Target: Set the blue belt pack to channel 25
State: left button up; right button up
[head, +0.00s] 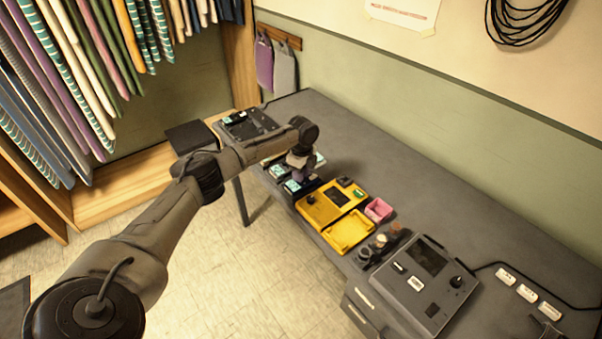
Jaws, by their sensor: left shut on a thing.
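My left arm reaches from the lower left to the dark table. My left gripper (298,176) points down among several small dark belt packs. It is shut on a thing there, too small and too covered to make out. One belt pack (292,187) with a pale cyan screen lies just below the gripper. Another belt pack (278,171) lies to its left. I cannot tell which pack is the blue one, and no channel number is readable. My right gripper is not in view.
A yellow unit (326,205) with a yellow tray (349,232) lies right of the packs. A pink box (378,209), several small round items and a grey console (418,283) stand farther right. A dark device (247,125) is at the far left end. The table's back strip is clear.

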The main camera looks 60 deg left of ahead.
pick_arm(q)
grip_shut()
jog(key=shift+r+n+p, duration=0.2)
jog(key=shift+n+p, duration=0.2)
jog(key=shift+p, duration=0.45)
jog(key=n+p, duration=0.3)
jog(key=p, duration=0.1)
jog(key=n+p, duration=0.2)
jog(key=shift+n, duration=0.3)
jog(key=shift+f+n+p, duration=0.2)
jog(key=shift+n+p, duration=0.5)
jog(key=o, duration=0.8)
grip_release()
